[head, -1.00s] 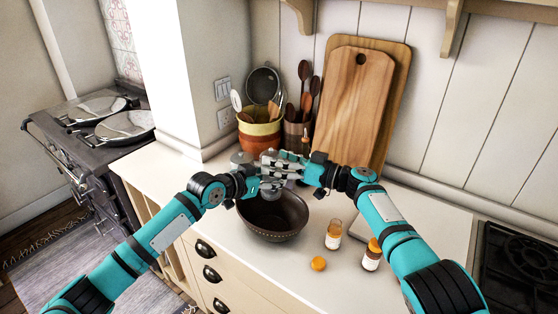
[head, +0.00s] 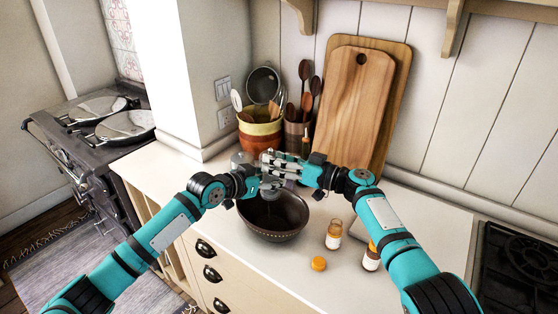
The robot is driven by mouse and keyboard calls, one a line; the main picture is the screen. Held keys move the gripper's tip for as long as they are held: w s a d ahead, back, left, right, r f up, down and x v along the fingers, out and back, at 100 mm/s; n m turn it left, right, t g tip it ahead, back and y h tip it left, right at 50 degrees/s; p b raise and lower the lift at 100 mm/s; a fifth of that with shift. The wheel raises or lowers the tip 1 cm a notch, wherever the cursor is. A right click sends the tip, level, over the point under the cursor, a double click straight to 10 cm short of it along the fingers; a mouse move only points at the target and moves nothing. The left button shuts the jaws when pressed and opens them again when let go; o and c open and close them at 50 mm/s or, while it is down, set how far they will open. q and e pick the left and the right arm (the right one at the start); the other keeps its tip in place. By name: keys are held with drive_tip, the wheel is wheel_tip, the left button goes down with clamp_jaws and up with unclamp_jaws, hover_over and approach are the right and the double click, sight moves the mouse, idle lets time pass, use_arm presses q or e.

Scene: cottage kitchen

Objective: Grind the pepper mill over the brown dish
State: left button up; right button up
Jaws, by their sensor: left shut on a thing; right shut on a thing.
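The brown dish (head: 275,237) stands upright on the white counter, near its front edge. Both my grippers meet just above the dish's back rim. My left gripper (head: 267,178) and my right gripper (head: 287,166) are shut on the pepper mill (head: 271,187), of which only a grey lower part shows below the fingers. The fingers hide most of the mill. The mill is held over the dish, apart from its floor.
An open spice jar (head: 333,235), an orange cap (head: 318,263) and a second jar (head: 371,258) stand right of the dish. Utensil crocks (head: 261,139) and cutting boards (head: 352,105) stand behind. A black hob (head: 520,265) is at far right.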

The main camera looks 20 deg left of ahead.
drive_tip(key=shift+s+f+m+t+h, duration=0.15)
drive_tip(key=shift+m+t+h, duration=0.25)
drive_tip(key=shift+m+t, duration=0.4)
drive_tip(key=shift+s+r+m+t+h, duration=0.15)
drive_tip(key=shift+m+t+h, duration=0.3)
drive_tip(key=shift+t, duration=0.55)
drive_tip(key=shift+s+f+m+t+h, duration=0.1)
drive_tip(key=shift+m+t+h, duration=0.55)
drive_tip(key=shift+t, duration=0.2)
drive_tip(key=shift+s+f+m+t+h, duration=0.1)
drive_tip(key=shift+m+t+h, duration=0.4)
drive_tip(key=shift+m+t, duration=0.3)
drive_tip(key=shift+r+t, duration=0.1)
drive_tip(key=shift+t, duration=0.25)
drive_tip(key=o, duration=0.8)
drive_tip(key=shift+c, duration=0.2)
drive_tip(key=o, duration=0.4)
drive_tip(key=shift+r, duration=0.15)
drive_tip(key=shift+a, duration=0.1)
drive_tip(key=shift+w, duration=0.1)
